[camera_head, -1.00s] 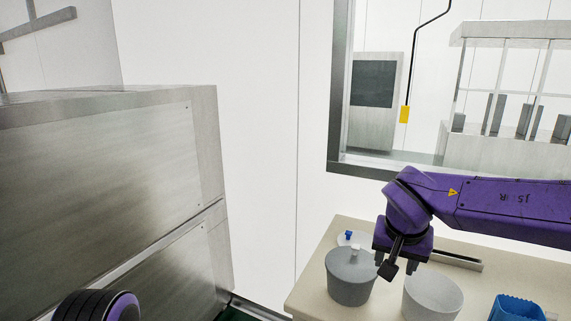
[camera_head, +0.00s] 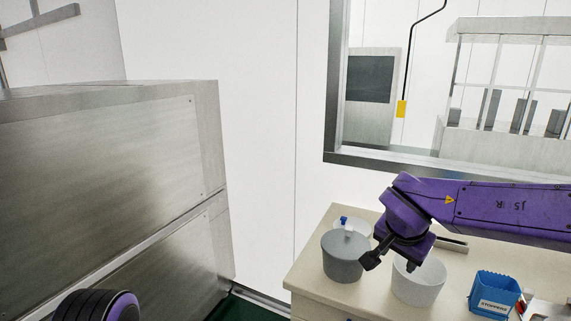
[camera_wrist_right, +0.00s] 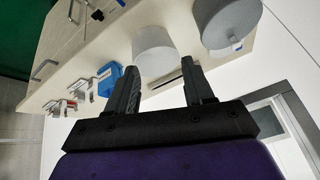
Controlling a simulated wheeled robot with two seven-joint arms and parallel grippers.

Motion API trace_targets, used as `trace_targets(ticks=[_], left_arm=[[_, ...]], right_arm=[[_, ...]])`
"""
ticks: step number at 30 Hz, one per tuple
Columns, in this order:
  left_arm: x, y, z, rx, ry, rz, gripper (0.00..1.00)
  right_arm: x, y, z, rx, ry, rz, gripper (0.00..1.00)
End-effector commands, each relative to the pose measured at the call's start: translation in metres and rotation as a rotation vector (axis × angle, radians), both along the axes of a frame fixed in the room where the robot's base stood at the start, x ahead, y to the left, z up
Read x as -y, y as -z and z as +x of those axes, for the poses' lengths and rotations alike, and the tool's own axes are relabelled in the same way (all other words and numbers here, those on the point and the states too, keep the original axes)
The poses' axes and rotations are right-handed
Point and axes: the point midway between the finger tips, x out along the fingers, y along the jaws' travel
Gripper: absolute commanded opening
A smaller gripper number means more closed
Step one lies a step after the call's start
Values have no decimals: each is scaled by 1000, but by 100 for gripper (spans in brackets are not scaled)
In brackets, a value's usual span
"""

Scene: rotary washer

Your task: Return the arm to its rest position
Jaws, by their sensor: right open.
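My right arm (camera_head: 490,207) is purple and reaches in from the right over the table. My right gripper (camera_head: 391,266) is open and empty, above and between a grey lidded tub (camera_head: 343,262) and a white tub (camera_head: 418,287). In the right wrist view the two black fingers (camera_wrist_right: 158,92) are apart with nothing between them. That view also shows the white tub (camera_wrist_right: 153,50) and the grey tub (camera_wrist_right: 222,25) beyond the fingertips. My left gripper is not in view; only a black and purple part of mine shows at bottom left.
A blue box (camera_head: 494,292) marked "STOPPERS" stands right of the white tub on the beige table (camera_head: 312,262). A white-lidded item with a blue knob (camera_head: 344,222) sits behind the grey tub. A large steel cabinet (camera_head: 110,180) fills the left. A window is behind the table.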

Motion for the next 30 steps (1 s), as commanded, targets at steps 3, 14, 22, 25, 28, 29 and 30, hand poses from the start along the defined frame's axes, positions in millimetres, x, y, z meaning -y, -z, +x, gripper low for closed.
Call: trace_targets(ticks=[3, 14, 22, 25, 28, 29, 30], left_arm=[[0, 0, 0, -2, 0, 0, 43], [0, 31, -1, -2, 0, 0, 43], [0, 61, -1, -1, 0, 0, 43], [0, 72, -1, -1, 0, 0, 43], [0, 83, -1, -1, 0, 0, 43], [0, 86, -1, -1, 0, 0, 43], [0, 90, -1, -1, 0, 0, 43]], right_arm=[[15, 5, 5, 91, 123, -24, 52], [62, 183, -6, 430, 316, -164, 52], [59, 363, -106, 309, 105, -97, 52], [58, 417, -161, 187, 11, -79, 52], [60, 462, -220, 40, -98, -85, 52], [62, 472, -237, -2, -125, -92, 52], [65, 484, -258, -56, -152, -99, 52]])
